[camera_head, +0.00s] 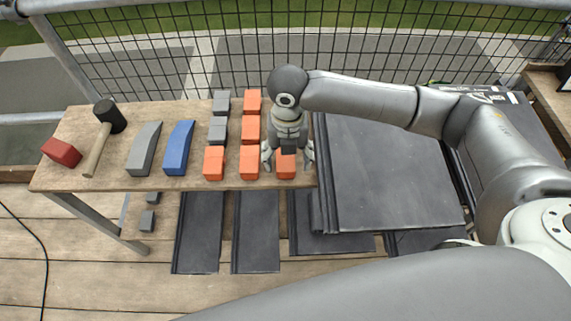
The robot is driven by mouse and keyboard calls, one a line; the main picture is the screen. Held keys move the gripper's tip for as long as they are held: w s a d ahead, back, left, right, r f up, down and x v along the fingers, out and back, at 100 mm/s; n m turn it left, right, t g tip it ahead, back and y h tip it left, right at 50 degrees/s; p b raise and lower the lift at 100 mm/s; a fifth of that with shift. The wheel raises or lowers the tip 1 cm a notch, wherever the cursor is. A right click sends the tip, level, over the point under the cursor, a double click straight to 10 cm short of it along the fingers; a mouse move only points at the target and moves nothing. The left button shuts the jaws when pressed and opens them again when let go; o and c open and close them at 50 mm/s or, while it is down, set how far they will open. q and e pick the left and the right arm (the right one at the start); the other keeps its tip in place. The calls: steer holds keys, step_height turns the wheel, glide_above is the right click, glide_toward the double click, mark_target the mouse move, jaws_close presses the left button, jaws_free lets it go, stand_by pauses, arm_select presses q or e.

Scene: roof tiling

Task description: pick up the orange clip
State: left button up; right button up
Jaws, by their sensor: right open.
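Several orange clips stand in a cluster on the wooden table, such as the one in the front row (214,163), its neighbour (249,163) and one at the back (252,102). My right gripper (287,165) points down over the front-right orange clip (286,168), with its open fingers on either side of that clip. I cannot tell whether the fingers touch it. My left gripper is not in view.
The wooden table (70,180) also holds a red block (61,152), a mallet (98,148), a grey wedge (144,148), a blue wedge (178,146) and grey clips (218,130). Dark roof tiles (385,175) are stacked right of the table. A mesh railing (180,60) runs behind.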

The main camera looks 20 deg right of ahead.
mark_target(286, 168)
step_height(286, 168, down, 5)
steer(key=shift+w+a+f, duration=0.1)
steer(key=shift+w+a, duration=0.05)
steer(key=c, duration=1.1)
